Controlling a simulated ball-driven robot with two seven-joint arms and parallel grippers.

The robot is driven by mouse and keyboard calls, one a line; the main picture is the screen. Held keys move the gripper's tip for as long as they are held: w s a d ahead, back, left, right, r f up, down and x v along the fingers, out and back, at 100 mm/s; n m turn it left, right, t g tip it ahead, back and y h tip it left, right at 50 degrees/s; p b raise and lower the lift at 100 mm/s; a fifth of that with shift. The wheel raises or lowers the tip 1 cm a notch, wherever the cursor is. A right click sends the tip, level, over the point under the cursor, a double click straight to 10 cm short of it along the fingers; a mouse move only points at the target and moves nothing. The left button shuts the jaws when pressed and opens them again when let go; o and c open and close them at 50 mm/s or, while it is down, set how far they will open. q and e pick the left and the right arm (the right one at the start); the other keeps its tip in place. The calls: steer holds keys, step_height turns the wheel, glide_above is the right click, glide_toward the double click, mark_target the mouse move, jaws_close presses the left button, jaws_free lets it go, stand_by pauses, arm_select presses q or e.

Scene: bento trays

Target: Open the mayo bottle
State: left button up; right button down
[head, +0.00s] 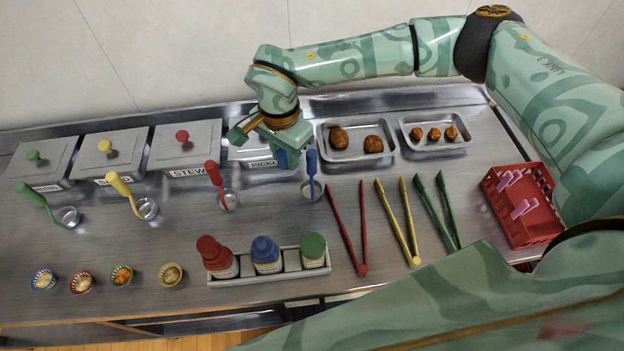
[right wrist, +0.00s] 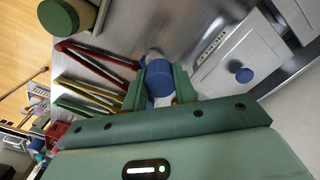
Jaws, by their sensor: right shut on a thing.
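Three capped bottles stand in a grey rack (head: 270,279): a red-capped bottle (head: 217,255), a blue-capped bottle (head: 267,254) and a green-capped bottle (head: 313,250). I cannot read which one is mayo. An empty slot shows between blue and green. The green-capped bottle also shows at the right wrist view's top left (right wrist: 62,17). My right gripper (head: 283,150) is well behind the rack, by the pickles box. It is shut on a blue cylindrical piece (right wrist: 160,76); I cannot tell whether this is a cap or a handle. My left gripper is out of view.
A blue ladle (head: 311,165) stands close right of my right gripper. Lidded boxes line the back left; small cups (head: 122,276) sit front left.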

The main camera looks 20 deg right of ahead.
steer(key=b, duration=0.2)
glide_above(291, 202)
step_height(291, 202, down, 12)
steer(key=shift+a+f, duration=0.1)
steer(key=shift+f, duration=2.15)
steer(key=shift+f+b, duration=0.1)
steer(key=shift+b, duration=0.2)
